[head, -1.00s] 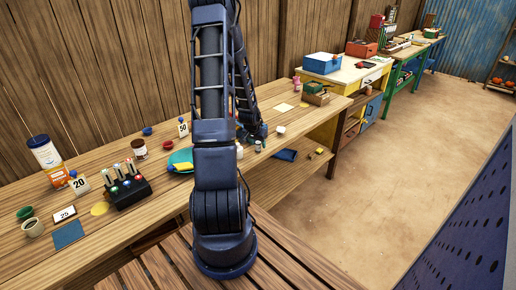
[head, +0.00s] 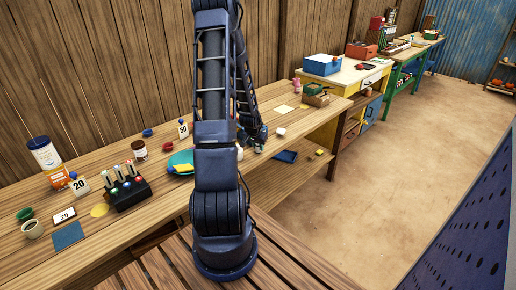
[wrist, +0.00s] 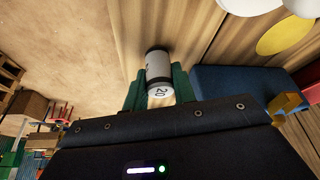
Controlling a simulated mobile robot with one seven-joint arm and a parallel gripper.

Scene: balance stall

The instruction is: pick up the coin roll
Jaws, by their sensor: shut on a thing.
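The coin roll (wrist: 159,75) is a short pale cylinder with dark end bands and a "20" printed on it. In the wrist view it lies between the two green fingers of my gripper (wrist: 158,88), which is shut on it; its far end sticks out past the fingertips. The coin roll is too small there to make out clearly in the grip.
A dark blue flat thing (head: 285,156) and a small yellow block (head: 320,152) are low beside the table's front edge. The floor at right (head: 400,170) is clear.

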